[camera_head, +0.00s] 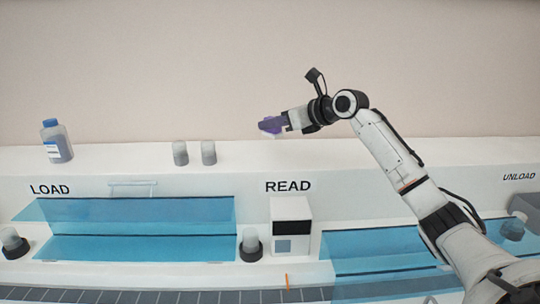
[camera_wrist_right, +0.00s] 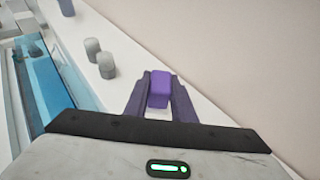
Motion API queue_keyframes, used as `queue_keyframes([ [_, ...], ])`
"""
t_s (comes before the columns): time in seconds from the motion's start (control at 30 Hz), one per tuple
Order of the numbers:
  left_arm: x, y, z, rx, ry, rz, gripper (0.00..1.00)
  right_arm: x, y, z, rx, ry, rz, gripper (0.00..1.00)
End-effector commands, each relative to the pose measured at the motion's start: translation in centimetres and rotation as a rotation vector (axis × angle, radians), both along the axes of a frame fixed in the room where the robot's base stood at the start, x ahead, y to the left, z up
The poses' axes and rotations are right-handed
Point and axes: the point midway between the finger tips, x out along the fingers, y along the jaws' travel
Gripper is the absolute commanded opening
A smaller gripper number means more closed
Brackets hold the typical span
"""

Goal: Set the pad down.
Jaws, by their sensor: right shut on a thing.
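The purple pad (camera_head: 270,125) is held in my right gripper (camera_head: 284,123), above the back ledge near the wall in the head view. In the right wrist view, the purple pad (camera_wrist_right: 160,90) sits between the two dark fingers of my right gripper (camera_wrist_right: 160,88), which is shut on it. A pale patch shows just under the pad; I cannot tell what it is. In the head view the pad looks apart from the ledge, but the exact gap is hard to judge. My left gripper is not in view.
On the white ledge (camera_head: 350,153) stand two grey-capped cylinders (camera_head: 180,153) (camera_head: 209,153) and a blue-capped bottle (camera_head: 57,141). Below are blue transparent covers (camera_head: 140,247), a white reader box (camera_head: 291,225) and a dark track (camera_head: 150,296). The ledge right of the cylinders looks clear.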

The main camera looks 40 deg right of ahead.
Motion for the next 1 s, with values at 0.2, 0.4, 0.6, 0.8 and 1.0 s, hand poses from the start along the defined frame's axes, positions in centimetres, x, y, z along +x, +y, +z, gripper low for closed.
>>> queue_keyframes([
  [0.2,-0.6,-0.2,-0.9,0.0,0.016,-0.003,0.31,0.0,0.1,-3.6,0.0,0.0,0.002,0.01],
  [0.4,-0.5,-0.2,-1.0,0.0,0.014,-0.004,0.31,-0.1,0.1,-5.4,0.0,0.002,0.002,0.01],
  [0.6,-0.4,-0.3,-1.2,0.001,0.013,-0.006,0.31,0.0,0.1,-7.7,-0.001,-0.001,0.004,0.01],
  [0.8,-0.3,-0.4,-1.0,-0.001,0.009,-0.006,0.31,0.0,0.1,-7.5,-0.001,-0.002,0.004,0.01],
  [1.0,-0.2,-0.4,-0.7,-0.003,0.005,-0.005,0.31,0.0,0.1,-7.8,-0.001,-0.001,0.004,0.33],
])
